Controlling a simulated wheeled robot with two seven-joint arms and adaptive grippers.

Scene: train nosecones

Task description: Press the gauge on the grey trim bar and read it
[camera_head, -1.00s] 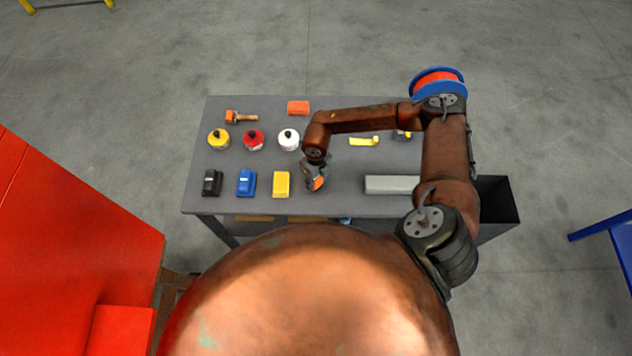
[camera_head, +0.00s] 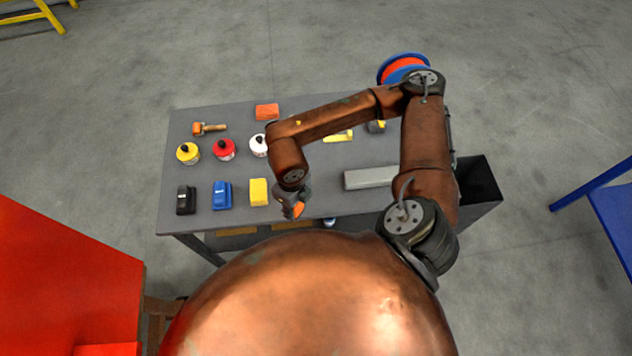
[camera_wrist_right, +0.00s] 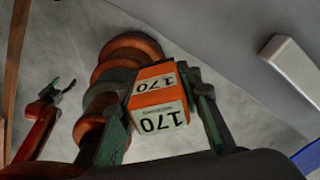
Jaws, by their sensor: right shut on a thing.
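My right gripper (camera_head: 292,204) is shut on an orange block-shaped gauge (camera_head: 298,210) near the table's front edge. In the right wrist view the gauge (camera_wrist_right: 158,105) sits between the two fingers (camera_wrist_right: 160,110), and its white labels read 170. The grey trim bar (camera_head: 369,178) lies on the table, right of this gripper and apart from it. The bar (camera_wrist_right: 291,68) also shows at the upper right of the right wrist view. My left gripper (camera_wrist_right: 58,90) shows at the left of the right wrist view, open and empty; the head view does not show it.
The grey table (camera_head: 310,165) also bears black (camera_head: 186,200), blue (camera_head: 222,195) and yellow (camera_head: 259,192) blocks, several round pots, an orange block (camera_head: 267,111) and an orange-headed tool (camera_head: 209,128). A dark bin (camera_head: 480,185) stands at its right end. A red cabinet (camera_head: 65,280) stands left.

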